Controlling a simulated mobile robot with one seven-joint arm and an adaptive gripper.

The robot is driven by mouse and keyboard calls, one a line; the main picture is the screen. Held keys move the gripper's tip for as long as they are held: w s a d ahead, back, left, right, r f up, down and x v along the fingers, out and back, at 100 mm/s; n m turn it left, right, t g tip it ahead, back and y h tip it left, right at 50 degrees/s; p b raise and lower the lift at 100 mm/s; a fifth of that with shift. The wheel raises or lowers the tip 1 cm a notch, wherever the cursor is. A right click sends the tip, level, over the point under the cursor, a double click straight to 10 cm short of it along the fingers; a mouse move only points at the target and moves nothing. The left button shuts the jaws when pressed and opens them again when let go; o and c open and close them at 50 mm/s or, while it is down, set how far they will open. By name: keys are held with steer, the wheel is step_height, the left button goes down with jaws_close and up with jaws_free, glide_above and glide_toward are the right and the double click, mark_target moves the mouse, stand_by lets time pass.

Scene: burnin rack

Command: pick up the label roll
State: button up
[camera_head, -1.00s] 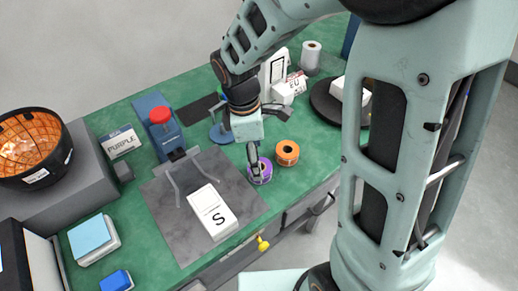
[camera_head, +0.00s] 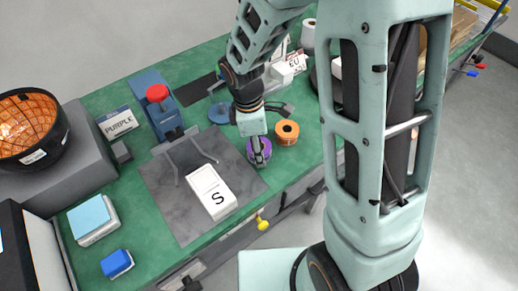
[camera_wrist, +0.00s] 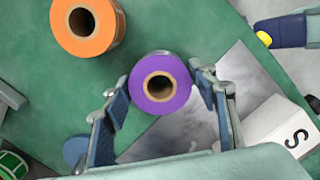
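A purple label roll (camera_wrist: 163,85) with a brown core stands on end on the green bench; it also shows in the head view (camera_head: 266,147), partly hidden by my fingers. My gripper (camera_wrist: 158,78) is open, with one finger on each side of the purple roll. Small gaps seem to show between the pads and the roll, though contact at the tips is hard to judge. In the head view my gripper (camera_head: 258,158) points down at the roll. An orange roll (camera_wrist: 84,26) stands close by, also in the head view (camera_head: 287,131). A sign reading PURPLE (camera_head: 118,122) stands at the left.
A white box marked S (camera_head: 211,191) lies on a grey mat (camera_head: 172,210) left of my gripper. A press with a red knob (camera_head: 157,94) stands behind the mat. White boxes (camera_head: 284,72) and a white roll (camera_head: 308,35) are at the back. The bench's front edge is near.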

steer(key=c, duration=0.8)
steer(key=shift+o, duration=0.2)
